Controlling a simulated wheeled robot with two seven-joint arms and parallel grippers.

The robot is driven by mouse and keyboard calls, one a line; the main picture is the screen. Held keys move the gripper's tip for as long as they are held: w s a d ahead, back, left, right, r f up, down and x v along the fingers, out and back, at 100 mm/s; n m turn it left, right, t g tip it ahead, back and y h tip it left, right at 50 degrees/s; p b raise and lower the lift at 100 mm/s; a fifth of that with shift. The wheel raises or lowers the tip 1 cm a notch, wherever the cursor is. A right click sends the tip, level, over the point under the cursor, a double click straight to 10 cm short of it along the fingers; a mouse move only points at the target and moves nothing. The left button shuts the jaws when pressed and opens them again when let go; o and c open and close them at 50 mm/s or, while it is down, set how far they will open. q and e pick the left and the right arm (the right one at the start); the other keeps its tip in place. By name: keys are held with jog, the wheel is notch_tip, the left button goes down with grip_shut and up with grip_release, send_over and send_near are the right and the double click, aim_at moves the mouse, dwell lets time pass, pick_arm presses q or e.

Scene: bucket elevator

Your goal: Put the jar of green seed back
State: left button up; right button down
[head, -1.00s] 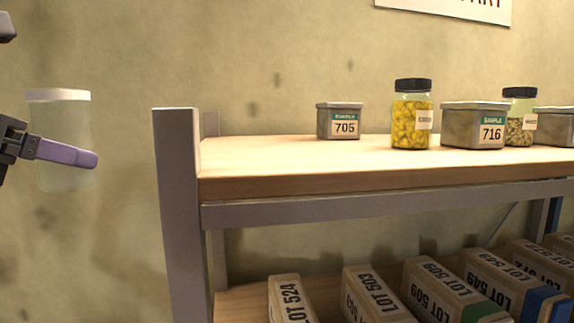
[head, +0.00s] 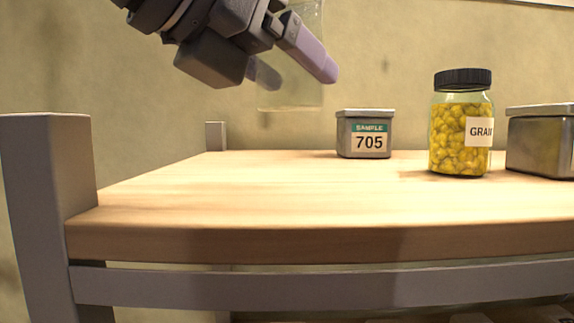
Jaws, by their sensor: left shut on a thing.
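My left gripper (head: 298,77) comes in from the top and is shut on a clear jar (head: 292,98). The jar is upright and looks see-through, with no green seed visible in it. Its top is cut off by the upper picture edge. The jar's base shows above the back left part of the wooden shelf top (head: 230,195), with a gap below it. My right gripper is not in view.
A grey tin (head: 350,120) labelled 705 stands right of the jar's base, lower down. A black-lidded jar of yellow grain (head: 447,135) and another tin (head: 540,145) stand further right. A grey post (head: 45,190) rises at the front left. The shelf's left half is clear.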

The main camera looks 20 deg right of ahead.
aim_at(284, 188)
pick_arm(q)
notch_tip(284, 188, down, 6)
jog(key=shift+w+f, duration=0.1)
jog(key=shift+a, duration=0.1)
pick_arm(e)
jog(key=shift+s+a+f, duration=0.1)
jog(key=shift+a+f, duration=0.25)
pick_arm(q)
jog(key=shift+f+b, duration=0.1)
jog(key=shift+b, duration=0.25)
jog(key=o, duration=1.3)
jog(key=shift+c, duration=0.2)
jog(key=shift+r+p, duration=0.35)
jog(key=b+v, duration=0.2)
jog(key=v, duration=0.1)
jog(key=shift+a+f, duration=0.1)
jog(key=shift+a, duration=0.25)
jog(key=b+v, duration=0.1)
jog(key=v, duration=0.7)
jog(key=shift+s, duration=0.25)
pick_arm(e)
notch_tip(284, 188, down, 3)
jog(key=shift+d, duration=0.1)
